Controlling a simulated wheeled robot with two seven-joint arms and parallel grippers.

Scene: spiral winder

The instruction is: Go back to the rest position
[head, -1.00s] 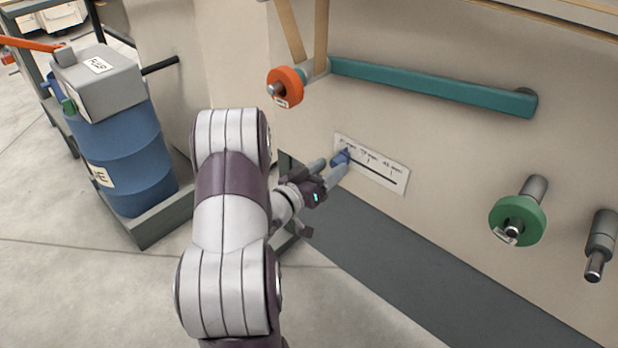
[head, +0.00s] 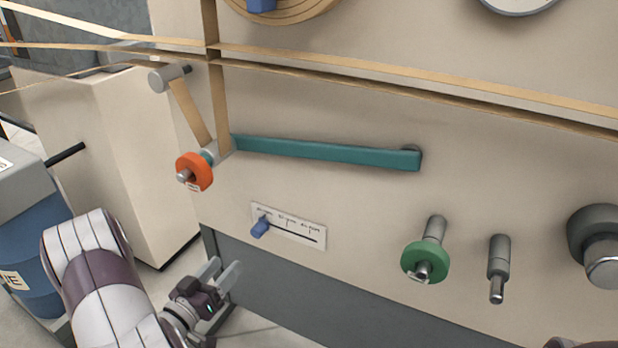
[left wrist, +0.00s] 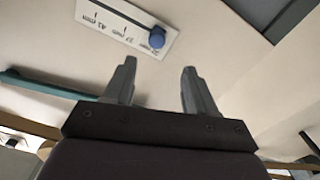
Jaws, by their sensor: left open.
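My left gripper (head: 224,277) is open and empty, low in front of the machine panel, below and left of the slider scale. Its two separated fingers also show in the left wrist view (left wrist: 153,88). The blue slider knob (head: 260,227) sits at the left end of the white scale plate (head: 303,233), apart from the fingers. In the left wrist view the knob (left wrist: 157,37) is beyond the fingertips with clear space between. My right gripper is not in view; a dark part at the bottom right edge cannot be made out.
A teal arm (head: 330,153) with an orange roller (head: 194,172) crosses the panel. A green collar (head: 425,262), a grey peg (head: 498,268) and a large grey knob (head: 598,245) stick out at right. A blue drum (head: 35,225) stands at left. Tan strips run across the top.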

